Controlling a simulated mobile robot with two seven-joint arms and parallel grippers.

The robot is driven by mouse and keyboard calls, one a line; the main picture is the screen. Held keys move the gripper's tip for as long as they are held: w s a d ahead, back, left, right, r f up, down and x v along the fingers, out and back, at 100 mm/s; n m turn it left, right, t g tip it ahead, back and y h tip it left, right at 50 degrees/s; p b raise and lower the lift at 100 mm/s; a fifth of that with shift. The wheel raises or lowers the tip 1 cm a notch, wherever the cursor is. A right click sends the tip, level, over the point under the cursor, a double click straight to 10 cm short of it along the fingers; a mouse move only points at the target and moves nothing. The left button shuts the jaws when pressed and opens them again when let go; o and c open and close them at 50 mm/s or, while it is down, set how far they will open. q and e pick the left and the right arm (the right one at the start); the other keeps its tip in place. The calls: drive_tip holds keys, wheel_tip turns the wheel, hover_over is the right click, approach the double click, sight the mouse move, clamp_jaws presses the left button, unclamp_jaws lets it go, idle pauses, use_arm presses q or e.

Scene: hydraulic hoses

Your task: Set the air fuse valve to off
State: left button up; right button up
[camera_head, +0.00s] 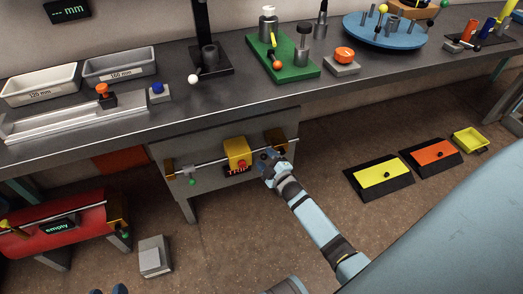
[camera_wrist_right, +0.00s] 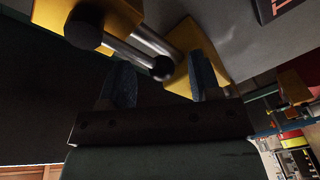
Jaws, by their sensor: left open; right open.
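The air fuse unit is on the grey panel under the bench: a yellow block (camera_head: 238,150) with a red part, above a red "TRIP" display (camera_head: 237,170), on a silver pipe between brass blocks. My right gripper (camera_head: 268,157) is at the right brass block (camera_head: 275,138), largely covering what is there. In the right wrist view its blue fingers (camera_wrist_right: 162,82) are apart, with a black knob (camera_wrist_right: 161,67) on a silver rod just beyond the gap. I cannot tell whether they touch. My left gripper (camera_head: 110,290) shows only as fingertips at the bottom edge, empty.
The bench (camera_head: 130,112) overhangs the panel, carrying trays, a green board and a blue turntable. A red tank (camera_head: 60,232) with an "empty" display stands at left. A grey pedal box (camera_head: 154,257) and yellow and orange pedals (camera_head: 382,175) are on the floor.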

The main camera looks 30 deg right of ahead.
drive_tip(key=shift+w, duration=0.45)
drive_tip(key=shift+s, duration=0.1)
drive_tip(key=shift+c, duration=1.1)
clamp_jaws()
use_arm(q)
drive_tip(key=shift+w+d+r, duration=0.1)
drive_tip(key=shift+w+r, duration=0.15)
drive_tip(key=shift+w, duration=0.05)
drive_tip(key=shift+a, duration=0.3)
